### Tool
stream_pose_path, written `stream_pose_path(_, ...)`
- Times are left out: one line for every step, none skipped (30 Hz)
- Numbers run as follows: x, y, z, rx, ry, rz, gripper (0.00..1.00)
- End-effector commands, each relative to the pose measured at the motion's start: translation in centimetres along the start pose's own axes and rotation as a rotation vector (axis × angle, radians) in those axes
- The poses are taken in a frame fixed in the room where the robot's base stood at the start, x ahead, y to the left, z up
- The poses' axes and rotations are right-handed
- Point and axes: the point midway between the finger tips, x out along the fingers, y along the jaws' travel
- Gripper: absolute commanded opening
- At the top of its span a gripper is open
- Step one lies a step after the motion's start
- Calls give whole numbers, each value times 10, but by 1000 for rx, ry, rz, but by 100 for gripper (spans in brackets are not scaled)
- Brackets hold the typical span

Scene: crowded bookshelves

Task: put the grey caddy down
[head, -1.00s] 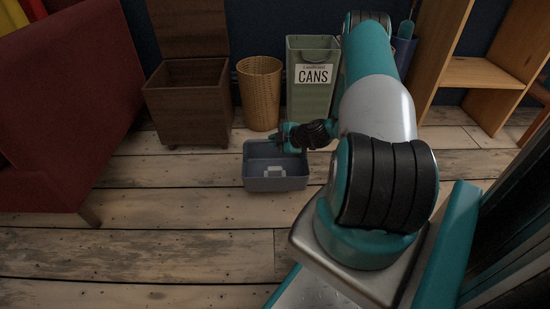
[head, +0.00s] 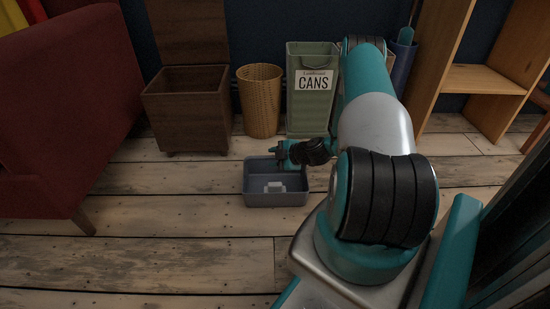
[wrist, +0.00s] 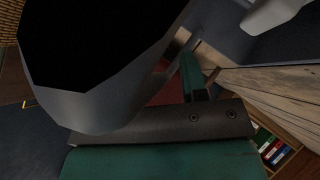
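The grey caddy (head: 277,199) is an open box with a light grey handle piece inside, upright and low over the floor planks. I cannot tell whether its base touches them. My gripper (head: 280,151) is at the caddy's back rim and appears shut on its back wall; the contact itself is hard to see. In the wrist view a teal finger (wrist: 190,75) is beside the caddy (wrist: 300,42), which fills the upper right corner with its light handle piece.
A dark wooden chest (head: 188,115), a wicker basket (head: 260,102) and a green CANS bin (head: 312,105) stand behind the caddy. A red sofa (head: 65,100) is at left, a wooden shelf (head: 485,80) at right. Floor planks (head: 170,215) left of and before the caddy are clear.

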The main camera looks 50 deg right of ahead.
Motion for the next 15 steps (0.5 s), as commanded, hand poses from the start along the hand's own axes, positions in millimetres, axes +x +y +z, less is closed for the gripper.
stream_pose_path(0, 0, 0, 0, 0, 0, 40)
stream_pose_path(0, 0, 0, 0, 0, 0, 40)
stream_pose_path(0, 0, 0, 0, 0, 0, 40)
stream_pose_path(-1, 1, 0, 0, 0, 0, 40)
stream_pose_path(-1, 2, -1, 0, 0, 0, 40)
stream_pose_path(-3, 4, -3, 0, 0, 0, 40)
stream_pose_path(-6, 4, -2, 2, -1, 0, 40)
stream_pose_path(-10, 4, -2, 2, -2, 0, 40)
stream_pose_path(-16, 5, -3, 3, -2, 1, 40)
stream_pose_path(-22, 5, -3, 5, -3, 1, 40)
stream_pose_path(-28, 6, -3, 5, -3, 0, 40)
stream_pose_path(-38, 6, -4, 6, -3, 1, 40)
stream_pose_path(-45, 6, -4, 6, -4, 1, 40)
stream_pose_path(-52, 6, -3, 6, -4, 1, 40)
stream_pose_path(-61, 6, -4, 7, -3, 1, 40)
